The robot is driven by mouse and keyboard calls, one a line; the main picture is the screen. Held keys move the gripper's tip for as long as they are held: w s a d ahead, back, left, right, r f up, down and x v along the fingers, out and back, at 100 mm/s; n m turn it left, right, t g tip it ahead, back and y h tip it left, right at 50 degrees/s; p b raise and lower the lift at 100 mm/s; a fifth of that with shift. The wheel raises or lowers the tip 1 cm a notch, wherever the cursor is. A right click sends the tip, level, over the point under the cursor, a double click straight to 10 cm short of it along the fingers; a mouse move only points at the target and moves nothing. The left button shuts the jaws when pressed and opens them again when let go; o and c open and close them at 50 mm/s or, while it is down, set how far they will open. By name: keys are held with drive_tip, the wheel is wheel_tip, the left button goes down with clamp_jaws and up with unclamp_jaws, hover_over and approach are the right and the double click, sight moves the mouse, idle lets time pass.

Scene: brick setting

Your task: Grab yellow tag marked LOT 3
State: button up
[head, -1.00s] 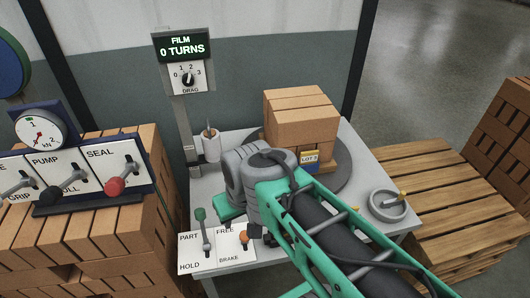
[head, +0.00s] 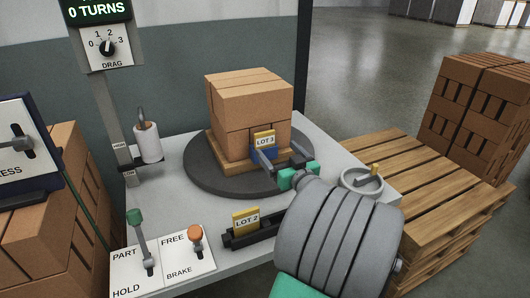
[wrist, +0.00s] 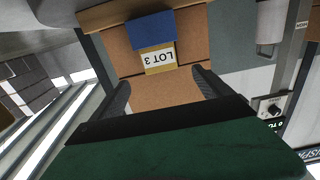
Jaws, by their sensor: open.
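The yellow LOT 3 tag (head: 264,138) stands in a blue holder (head: 267,154) on the front of the brick stack (head: 248,98). In the wrist view the tag (wrist: 158,60) appears upside down, with the blue holder (wrist: 152,31) above it in the picture. My gripper (head: 281,157) is open just in front of the tag, partly covering the holder. In the wrist view the tag lies beyond the gap between my fingertips (wrist: 162,86), roughly centred, and nothing is held. A second yellow tag, LOT 2 (head: 246,220), sits in a dark rail nearer the front.
The stack stands on a wooden base on a dark round turntable (head: 205,178). The PART/HOLD lever (head: 141,240) and orange-topped FREE/BRAKE lever (head: 196,240) are at front left. A round dish with a yellow peg (head: 363,184) is at right. A post with a drag dial (head: 107,47) rises at left.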

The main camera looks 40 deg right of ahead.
sight(265, 144)
drive_tip(key=w, duration=0.2)
drive_tip(key=w+d+f, duration=0.1)
drive_tip(key=w, duration=0.2)
drive_tip(key=w+d+f, duration=0.1)
drive_tip(key=w, duration=0.1)
drive_tip(key=shift+w+f, duration=0.15)
drive_tip(key=shift+f, duration=0.1)
drive_tip(key=c, duration=1.5)
